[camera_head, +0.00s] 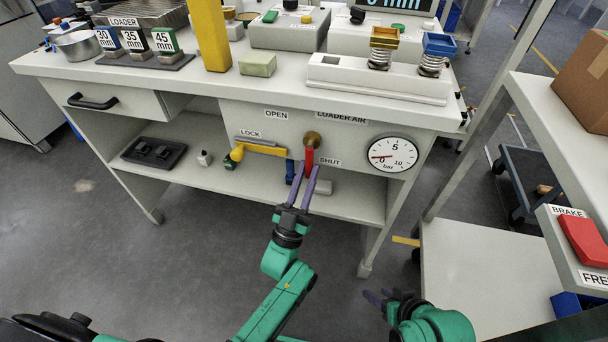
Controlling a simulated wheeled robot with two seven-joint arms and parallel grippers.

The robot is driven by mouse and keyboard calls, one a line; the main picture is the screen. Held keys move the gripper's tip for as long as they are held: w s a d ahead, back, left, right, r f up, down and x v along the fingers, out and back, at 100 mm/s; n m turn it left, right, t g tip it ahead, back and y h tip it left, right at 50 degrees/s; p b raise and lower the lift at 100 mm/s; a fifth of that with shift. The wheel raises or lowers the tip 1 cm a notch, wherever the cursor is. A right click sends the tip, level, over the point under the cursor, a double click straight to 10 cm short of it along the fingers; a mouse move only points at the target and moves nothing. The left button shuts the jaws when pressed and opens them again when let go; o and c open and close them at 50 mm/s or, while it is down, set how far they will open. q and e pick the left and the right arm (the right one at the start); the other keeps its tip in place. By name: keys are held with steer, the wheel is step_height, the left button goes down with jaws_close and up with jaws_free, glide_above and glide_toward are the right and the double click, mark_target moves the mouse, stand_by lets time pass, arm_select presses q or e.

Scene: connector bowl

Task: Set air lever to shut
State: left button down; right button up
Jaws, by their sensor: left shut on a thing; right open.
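The air lever (309,157) is a red handle on a brass valve (312,139) on the bench's front panel, below the LOADER AIR label (341,117). It points down, beside the SHUT label (330,162); the OPEN label (276,115) is up and left. My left gripper (304,172) has its purple fingers around the lever's lower end, shut on it; the fingers partly hide that end. My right gripper (378,297) is open and empty, low at the right, away from the bench.
A yellow bar (264,148) by the LOCK label lies just left of the lever. A pressure gauge (392,155) at right has its needle near 0. The shelf below holds a black tray (153,153) and small items. A white cart with a red BRAKE pedal (583,240) stands at right.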

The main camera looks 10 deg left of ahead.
arm_select(q)
steer(key=shift+f, duration=0.15)
steer(key=c, duration=0.8)
jaws_free()
steer(key=shift+s+f, duration=0.25)
steer(key=shift+f, duration=0.05)
steer(key=b+v, duration=0.1)
steer(key=v, duration=1.2)
steer(key=shift+s+a+f, duration=0.1)
steer(key=shift+s+f, duration=0.1)
steer(key=shift+s, duration=0.1)
arm_select(e)
steer(key=a, duration=0.1)
steer(key=a+f+t, duration=0.1)
steer(key=w+a+y, duration=0.1)
steer(key=shift+f+t, duration=0.3)
arm_select(q)
steer(key=shift+w, duration=0.1)
